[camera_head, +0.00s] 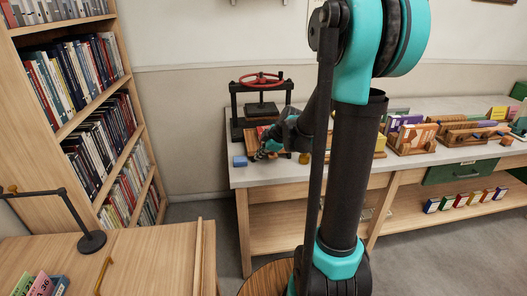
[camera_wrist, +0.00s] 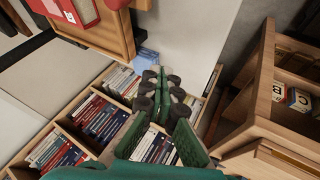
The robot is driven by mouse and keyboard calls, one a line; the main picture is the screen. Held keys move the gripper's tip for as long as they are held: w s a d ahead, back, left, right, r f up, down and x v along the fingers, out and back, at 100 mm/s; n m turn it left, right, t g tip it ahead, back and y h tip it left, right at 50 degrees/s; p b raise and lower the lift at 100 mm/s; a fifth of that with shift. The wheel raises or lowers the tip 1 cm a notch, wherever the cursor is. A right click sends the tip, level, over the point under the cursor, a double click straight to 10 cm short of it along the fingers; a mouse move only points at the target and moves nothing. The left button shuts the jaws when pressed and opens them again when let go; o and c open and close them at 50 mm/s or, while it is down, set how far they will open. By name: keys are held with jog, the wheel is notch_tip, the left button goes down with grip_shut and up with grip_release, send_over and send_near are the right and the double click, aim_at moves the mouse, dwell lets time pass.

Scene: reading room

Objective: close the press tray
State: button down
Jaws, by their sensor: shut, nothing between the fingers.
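The press (camera_head: 235,104) stands at the back left of the white-topped counter, a black frame with a red handwheel. Its wooden tray (camera_head: 251,142) sticks out from the frame toward the front, with something red in it. In the wrist view the tray's wooden wall (camera_wrist: 118,34) is at the top, with red books (camera_wrist: 78,14) inside. My gripper (camera_head: 262,154) is low beside the tray's front right; it also shows in the wrist view (camera_wrist: 163,78), shut and empty. Whether it touches the tray I cannot tell. My arm hides part of the counter.
A blue block (camera_head: 240,161) lies on the counter (camera_head: 237,178) left of my gripper. Wooden book racks (camera_head: 412,139) stand along the right. A tall bookcase (camera_head: 130,110) is at left, and a wooden desk (camera_head: 150,262) with a dark lamp (camera_head: 91,241) is nearer.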

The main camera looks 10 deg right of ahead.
aim_at(248, 133)
jog(key=x, duration=0.3)
jog(key=shift+w+a+f, duration=0.15)
jog(key=shift+w+f, duration=0.05)
jog(key=shift+w, duration=1.25)
jog(key=shift+w+r, duration=0.1)
jog(key=shift+w, duration=0.55)
jog(key=w, duration=1.9)
jog(key=shift+w, duration=0.25)
